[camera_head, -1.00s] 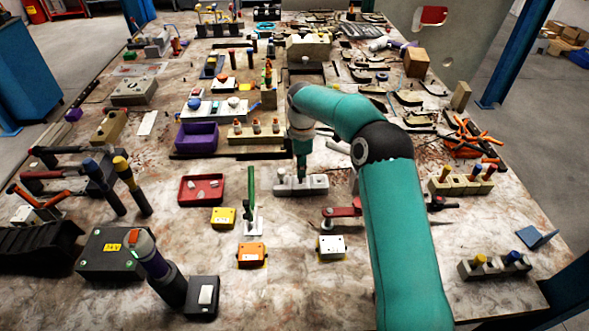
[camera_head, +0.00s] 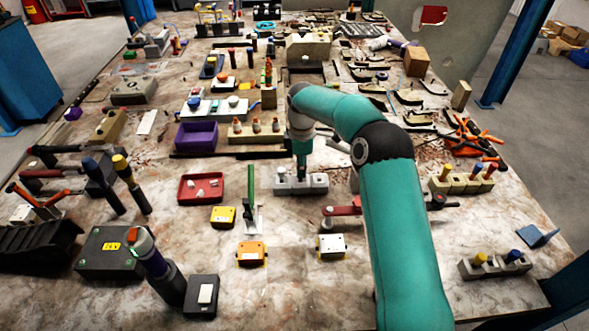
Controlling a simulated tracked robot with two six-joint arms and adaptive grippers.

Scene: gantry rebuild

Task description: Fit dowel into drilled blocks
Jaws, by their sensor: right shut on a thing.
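My right gripper (camera_head: 302,172) is at the end of the teal arm and points straight down over the row of grey drilled blocks (camera_head: 317,184) in the middle of the table. It is shut on a dowel, which is mostly hidden by the fingers. The lower end is at the top of the blocks, left of their right end. I cannot tell how far it sits in a hole. My left gripper is not in view.
A red tray (camera_head: 187,192), a yellow box (camera_head: 223,216), an orange box (camera_head: 251,254) and a white box (camera_head: 331,246) stand in front. A red-handled clamp (camera_head: 343,211) lies close by. Beige blocks with coloured pegs (camera_head: 455,186) stand at right. The front centre is bare.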

